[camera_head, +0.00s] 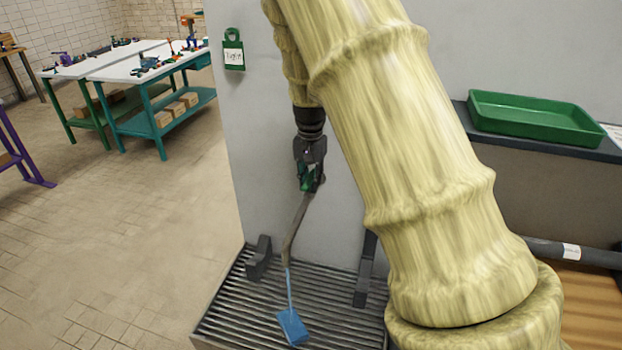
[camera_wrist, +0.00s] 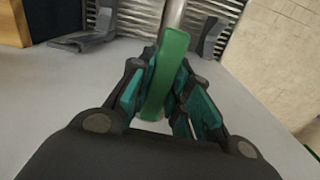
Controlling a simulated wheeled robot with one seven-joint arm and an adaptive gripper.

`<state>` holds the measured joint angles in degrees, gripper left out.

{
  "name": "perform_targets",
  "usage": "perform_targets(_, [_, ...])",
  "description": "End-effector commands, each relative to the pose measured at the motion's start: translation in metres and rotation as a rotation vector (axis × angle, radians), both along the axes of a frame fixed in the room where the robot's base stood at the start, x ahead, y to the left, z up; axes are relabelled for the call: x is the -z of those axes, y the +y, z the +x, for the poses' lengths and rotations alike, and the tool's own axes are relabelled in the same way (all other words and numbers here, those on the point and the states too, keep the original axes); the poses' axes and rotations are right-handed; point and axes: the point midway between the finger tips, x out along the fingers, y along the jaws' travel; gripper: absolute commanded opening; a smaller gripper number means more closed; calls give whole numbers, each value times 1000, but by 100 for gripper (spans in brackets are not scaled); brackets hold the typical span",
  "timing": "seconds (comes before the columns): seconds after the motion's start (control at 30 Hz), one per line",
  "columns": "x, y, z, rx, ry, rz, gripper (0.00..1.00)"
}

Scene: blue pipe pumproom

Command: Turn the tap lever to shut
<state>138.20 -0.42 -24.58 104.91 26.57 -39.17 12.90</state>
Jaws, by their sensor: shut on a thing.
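The green tap lever (camera_wrist: 165,72) stands between the two fingers of my gripper (camera_wrist: 168,80) in the wrist view, and my gripper is shut on it. A little of its green shows at my gripper (camera_head: 309,165) in the head view. The grey-brown tap pipe (camera_head: 294,228) runs down from there in front of the grey wall panel. A thin blue strand (camera_head: 290,290) hangs below the pipe's lower end and meets a flat blue patch (camera_head: 292,327) on the grate. I cannot tell whether these are water. The tap's body is mostly hidden by my gripper.
A slatted metal grate (camera_head: 240,315) lies below, with dark brackets (camera_head: 259,258) at its back. A green tray (camera_head: 530,118) sits on a shelf to the right. A green tag (camera_head: 233,50) hangs on the panel. Workbenches stand back left; the tiled floor at left is clear.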

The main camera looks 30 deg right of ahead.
Motion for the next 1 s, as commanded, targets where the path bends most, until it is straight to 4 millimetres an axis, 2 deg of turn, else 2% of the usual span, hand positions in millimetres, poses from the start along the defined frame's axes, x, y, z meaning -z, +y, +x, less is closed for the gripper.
perform_targets(0.27, [-4,0,1,188,0,-1,0])
perform_targets(1.0, [-4,0,1,889,-1,-1,0])
